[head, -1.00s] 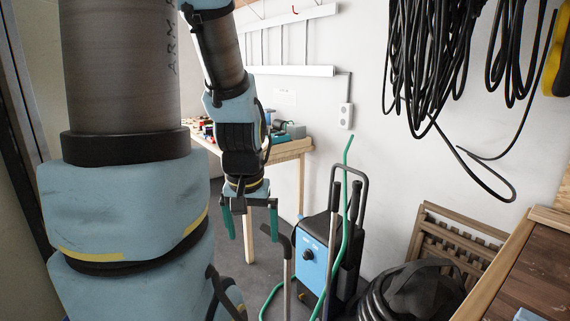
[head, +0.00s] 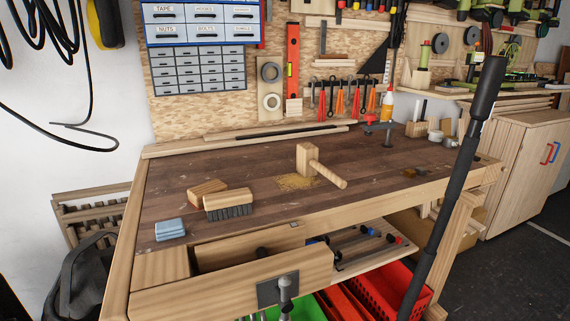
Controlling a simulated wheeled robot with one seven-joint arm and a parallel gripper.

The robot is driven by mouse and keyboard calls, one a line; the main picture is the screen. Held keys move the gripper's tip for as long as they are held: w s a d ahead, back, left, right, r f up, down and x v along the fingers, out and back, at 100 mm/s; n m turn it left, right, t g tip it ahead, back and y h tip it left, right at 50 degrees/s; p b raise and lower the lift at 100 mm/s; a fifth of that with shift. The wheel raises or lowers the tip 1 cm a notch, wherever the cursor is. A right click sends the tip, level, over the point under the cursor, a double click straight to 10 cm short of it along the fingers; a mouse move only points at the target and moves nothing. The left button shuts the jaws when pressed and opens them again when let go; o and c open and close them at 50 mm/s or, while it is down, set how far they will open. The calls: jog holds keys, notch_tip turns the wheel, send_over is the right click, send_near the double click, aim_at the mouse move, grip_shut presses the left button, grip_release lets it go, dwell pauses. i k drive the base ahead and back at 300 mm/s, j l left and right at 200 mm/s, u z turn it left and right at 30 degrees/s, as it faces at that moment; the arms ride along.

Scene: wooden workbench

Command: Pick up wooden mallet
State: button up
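The wooden mallet (head: 308,160) is on the dark top of the workbench (head: 235,171), near its middle. Its pale block head stands at the back left and its round handle points to the front right. A patch of sawdust lies beside it. My gripper is out of view in the head view now, so its state does not show.
Two wooden brushes (head: 228,203) and a blue block (head: 170,229) lie left of the mallet. Clamps and small items stand at the right. A dark pole (head: 450,185) rises in front at the right.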

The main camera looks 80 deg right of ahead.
aim_at(308, 164)
jog(key=k+l, duration=0.2)
jog(key=l, duration=0.15)
jog(key=k+l+z, duration=0.15)
jog(key=k+l, duration=0.2)
jog(key=l, duration=0.3)
jog(key=k+l+z, duration=0.1)
jog(key=l, duration=0.25)
jog(key=k+l, duration=0.25)
jog(key=l, duration=0.15)
jog(key=k+l+z, duration=0.15)
jog(key=l, duration=0.2)
jog(key=k+l, duration=0.15)
jog(key=l, duration=0.2)
jog(key=z, duration=0.05)
